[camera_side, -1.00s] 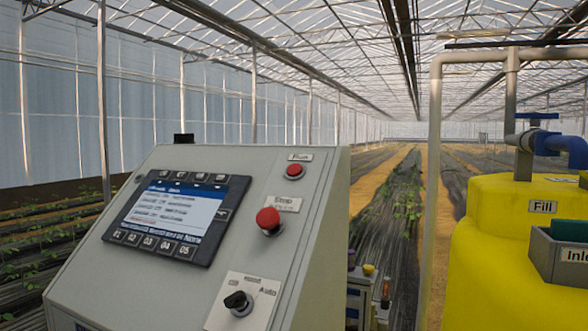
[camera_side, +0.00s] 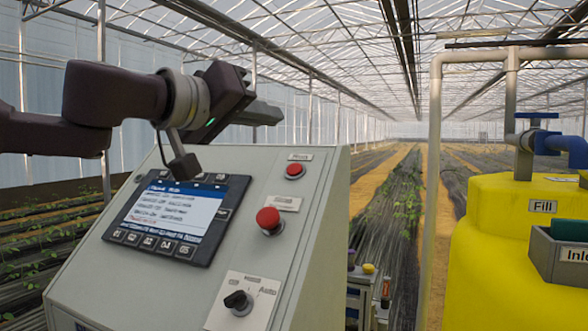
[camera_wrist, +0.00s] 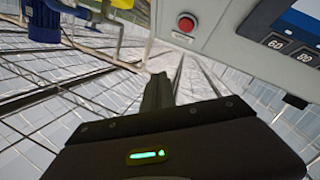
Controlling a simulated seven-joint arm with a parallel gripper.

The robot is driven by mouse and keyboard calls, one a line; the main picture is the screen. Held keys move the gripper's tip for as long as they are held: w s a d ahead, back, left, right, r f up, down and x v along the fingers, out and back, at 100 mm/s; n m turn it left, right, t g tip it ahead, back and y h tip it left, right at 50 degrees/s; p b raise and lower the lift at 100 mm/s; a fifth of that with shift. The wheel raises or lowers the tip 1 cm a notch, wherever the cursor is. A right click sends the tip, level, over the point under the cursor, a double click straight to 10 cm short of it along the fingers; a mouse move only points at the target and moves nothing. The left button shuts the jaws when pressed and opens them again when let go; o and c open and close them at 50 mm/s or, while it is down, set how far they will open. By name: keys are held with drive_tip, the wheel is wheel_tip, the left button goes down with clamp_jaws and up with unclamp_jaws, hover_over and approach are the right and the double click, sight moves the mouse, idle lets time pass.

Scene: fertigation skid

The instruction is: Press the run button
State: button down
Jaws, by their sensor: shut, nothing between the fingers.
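The grey control panel (camera_side: 215,270) stands at a slant. Its upper small red button (camera_side: 294,170) sits under a label too blurred to read surely, perhaps the run label. This red button also shows at the top of the wrist view (camera_wrist: 187,22). Lower down is a larger red mushroom button (camera_side: 269,219), which looked labelled Stop. My gripper (camera_side: 268,113) is shut and empty. In the side view it is above the panel's top edge, up and left of the upper red button and apart from it. Its shut fingers also show in the wrist view (camera_wrist: 157,93).
A display with keys (camera_side: 178,217) is on the panel's left, and a black selector knob (camera_side: 238,301) is at its bottom. A yellow tank (camera_side: 495,250) and pipes stand at right. Air before the buttons is clear.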

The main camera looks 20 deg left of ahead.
sight(294, 169)
drive_tip(key=shift+w, duration=0.2)
drive_tip(key=w+f, duration=0.6)
drive_tip(key=shift+f, duration=0.25)
idle(2.1)
drive_tip(key=shift+w+f, duration=0.25)
drive_tip(key=shift+f, duration=0.05)
drive_tip(key=shift+w+f, duration=0.25)
drive_tip(key=shift+f, duration=0.05)
idle(0.8)
drive_tip(key=shift+s, duration=0.1)
drive_tip(key=shift+s+r, duration=0.45)
drive_tip(key=shift+r, duration=0.15)
